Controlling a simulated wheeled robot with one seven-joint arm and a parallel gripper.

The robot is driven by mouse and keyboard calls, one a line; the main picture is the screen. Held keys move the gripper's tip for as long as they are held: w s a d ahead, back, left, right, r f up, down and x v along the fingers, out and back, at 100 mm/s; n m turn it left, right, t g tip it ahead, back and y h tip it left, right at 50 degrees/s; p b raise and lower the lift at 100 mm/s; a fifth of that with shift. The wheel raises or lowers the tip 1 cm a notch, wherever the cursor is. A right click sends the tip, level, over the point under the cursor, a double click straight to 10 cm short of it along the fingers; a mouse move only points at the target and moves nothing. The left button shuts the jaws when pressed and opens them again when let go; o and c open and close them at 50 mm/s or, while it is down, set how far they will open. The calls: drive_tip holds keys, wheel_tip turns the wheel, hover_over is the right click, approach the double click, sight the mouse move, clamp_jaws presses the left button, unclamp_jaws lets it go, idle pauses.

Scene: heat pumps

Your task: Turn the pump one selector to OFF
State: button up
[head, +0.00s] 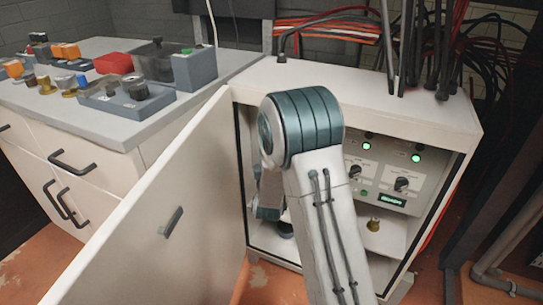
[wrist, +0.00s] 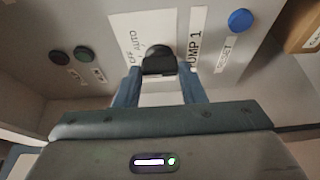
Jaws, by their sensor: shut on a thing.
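The pump one selector (wrist: 157,58) is a black knob on a white plate in the wrist view. The plate reads "AUTO" and what looks like "OFF" on its left, and "PUMP 1" on its right. My gripper (wrist: 160,76) has its two blue fingers on either side of the knob and is shut on it. The fingers and the viewing angle leave unclear which mark the knob points to. In the head view my arm hides this selector and most of my gripper, which reaches into the open cabinet (head: 385,100).
In the head view, the cabinet door (head: 165,205) stands open left of my arm. Other selectors (head: 402,184) and lit green lamps (head: 416,158) are on the panel.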

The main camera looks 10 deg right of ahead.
drive_tip(key=o, duration=1)
drive_tip(key=shift+s, duration=0.1)
drive_tip(key=p+v, duration=0.6)
drive_tip(key=v, duration=0.7)
drive_tip(key=shift+s+a, duration=0.2)
drive_tip(key=shift+s, duration=0.1)
